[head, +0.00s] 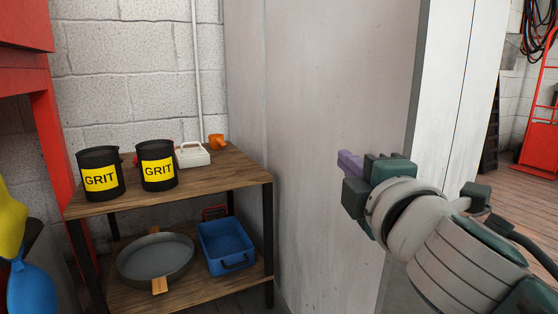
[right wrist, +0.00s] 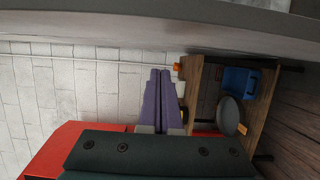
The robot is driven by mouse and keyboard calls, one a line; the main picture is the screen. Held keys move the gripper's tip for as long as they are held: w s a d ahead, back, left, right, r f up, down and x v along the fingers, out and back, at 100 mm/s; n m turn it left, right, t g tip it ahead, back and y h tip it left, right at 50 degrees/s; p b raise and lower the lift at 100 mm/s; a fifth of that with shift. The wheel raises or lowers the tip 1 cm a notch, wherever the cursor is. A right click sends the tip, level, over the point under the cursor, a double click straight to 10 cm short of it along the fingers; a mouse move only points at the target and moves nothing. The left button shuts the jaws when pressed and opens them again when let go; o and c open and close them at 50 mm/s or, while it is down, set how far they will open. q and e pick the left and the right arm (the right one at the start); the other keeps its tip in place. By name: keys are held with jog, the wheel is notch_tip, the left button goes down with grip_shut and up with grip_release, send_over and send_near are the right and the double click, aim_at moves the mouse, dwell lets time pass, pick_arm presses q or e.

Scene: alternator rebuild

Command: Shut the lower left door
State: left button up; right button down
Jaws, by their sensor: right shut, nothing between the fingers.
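A tall pale grey panel (head: 340,90) fills the middle of the head view, with a vertical edge at its right and another pale face (head: 455,90) beyond it. I cannot tell which of these surfaces, if any, is the lower left door; no handle or hinge shows. My right gripper (head: 348,162) is in front of the grey panel, near its right edge, with its purple fingers pointing left. In the right wrist view its fingers (right wrist: 157,98) are together and empty. Whether they touch the panel is unclear. My left gripper is not in view.
A wooden shelf unit (head: 225,172) at left bears two black GRIT buckets (head: 101,173) (head: 158,165), a white container (head: 193,155), a grey pan (head: 155,258) and a blue bin (head: 226,246). A red frame (head: 52,140) stands further left. Open floor (head: 528,195) shows at right.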

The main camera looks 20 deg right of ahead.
jog(key=shift+s+d, duration=0.1)
jog(key=shift+d, duration=1.85)
